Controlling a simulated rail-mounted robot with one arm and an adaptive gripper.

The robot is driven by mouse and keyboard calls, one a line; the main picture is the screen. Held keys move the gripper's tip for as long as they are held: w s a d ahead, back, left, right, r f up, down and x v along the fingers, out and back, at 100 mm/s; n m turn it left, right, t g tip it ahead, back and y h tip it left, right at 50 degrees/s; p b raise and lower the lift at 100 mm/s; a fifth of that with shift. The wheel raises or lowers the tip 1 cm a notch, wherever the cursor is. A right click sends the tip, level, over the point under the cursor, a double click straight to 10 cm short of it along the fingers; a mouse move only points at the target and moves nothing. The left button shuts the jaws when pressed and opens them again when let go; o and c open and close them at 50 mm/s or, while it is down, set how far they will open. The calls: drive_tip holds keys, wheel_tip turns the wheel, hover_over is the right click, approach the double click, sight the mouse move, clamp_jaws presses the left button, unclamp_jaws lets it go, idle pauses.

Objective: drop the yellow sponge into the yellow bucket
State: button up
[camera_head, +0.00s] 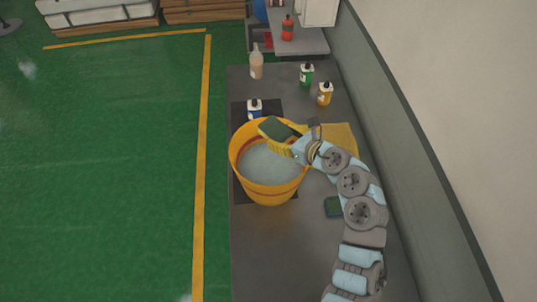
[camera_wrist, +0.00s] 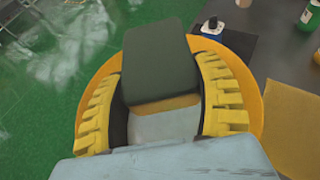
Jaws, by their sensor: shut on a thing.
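The sponge, dark green on its visible face with a yellow strip showing below, is between the yellow fingers of my gripper (camera_wrist: 158,90). The sponge (camera_wrist: 160,60) fills the middle of the wrist view. In the head view my gripper (camera_head: 281,145) is shut on the sponge (camera_head: 274,129) and holds it over the far right part of the yellow bucket (camera_head: 268,195). The bucket stands upright on the grey table and has a pale grey-blue content inside. Its rim (camera_wrist: 245,80) also shows around the fingers in the wrist view. The gripper hides part of the rim.
A yellow cloth (camera_head: 343,135) lies behind my wrist. Several bottles, including a blue one (camera_head: 254,108) and an orange one (camera_head: 325,93), stand beyond the bucket. The grey table (camera_head: 265,260) is clear in front; a wall runs along the right.

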wheel_tip(320, 180, down, 6)
drive_tip(key=shift+s+b, duration=0.15)
drive_tip(key=shift+b, duration=0.2)
idle(0.4)
drive_tip(key=o, duration=0.8)
drive_tip(key=v, duration=1.2)
drive_tip(key=shift+r, duration=0.1)
